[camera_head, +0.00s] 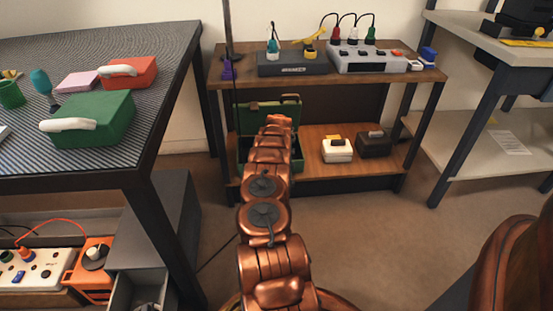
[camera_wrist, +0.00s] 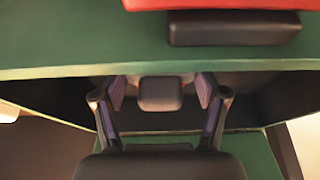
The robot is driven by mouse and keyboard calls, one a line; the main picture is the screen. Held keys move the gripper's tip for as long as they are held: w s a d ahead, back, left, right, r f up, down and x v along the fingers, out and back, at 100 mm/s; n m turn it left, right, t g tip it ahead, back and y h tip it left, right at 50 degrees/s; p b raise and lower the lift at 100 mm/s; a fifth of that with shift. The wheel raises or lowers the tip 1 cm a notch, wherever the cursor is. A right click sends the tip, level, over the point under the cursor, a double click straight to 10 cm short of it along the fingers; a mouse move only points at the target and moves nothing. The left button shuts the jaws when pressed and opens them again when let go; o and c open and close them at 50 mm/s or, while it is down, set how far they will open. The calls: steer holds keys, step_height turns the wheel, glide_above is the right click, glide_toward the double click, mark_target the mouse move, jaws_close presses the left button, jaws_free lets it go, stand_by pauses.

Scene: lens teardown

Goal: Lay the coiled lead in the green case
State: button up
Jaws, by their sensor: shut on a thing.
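The green case (camera_head: 270,107) stands open on the lower shelf of the wooden bench, its lid raised at the back. My arm reaches over it and hides most of its inside. In the wrist view, a green edge (camera_wrist: 60,68) crosses the picture with a dark hollow below it. My gripper (camera_wrist: 160,95) is in front of that hollow, its two fingers on either side of a dark rounded block (camera_wrist: 160,93). I cannot make out a coiled lead; I cannot tell whether the block is part of it. In the head view my arm's own links hide the fingertips.
A red thing (camera_wrist: 210,4) with a dark bar lies against the green surface in the wrist view. A white box (camera_head: 337,150) and a black box (camera_head: 374,145) stand right of the case. The upper shelf (camera_head: 225,79) carries power strips. The left table (camera_head: 175,60) holds a closed green box.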

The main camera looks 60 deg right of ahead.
steer(key=o, duration=1.3)
steer(key=shift+f, duration=0.15)
steer(key=shift+o, duration=0.2)
steer(key=p+v, duration=0.4)
steer(key=v, duration=0.8)
steer(key=shift+r+p, duration=0.25)
steer(key=shift+p, duration=0.05)
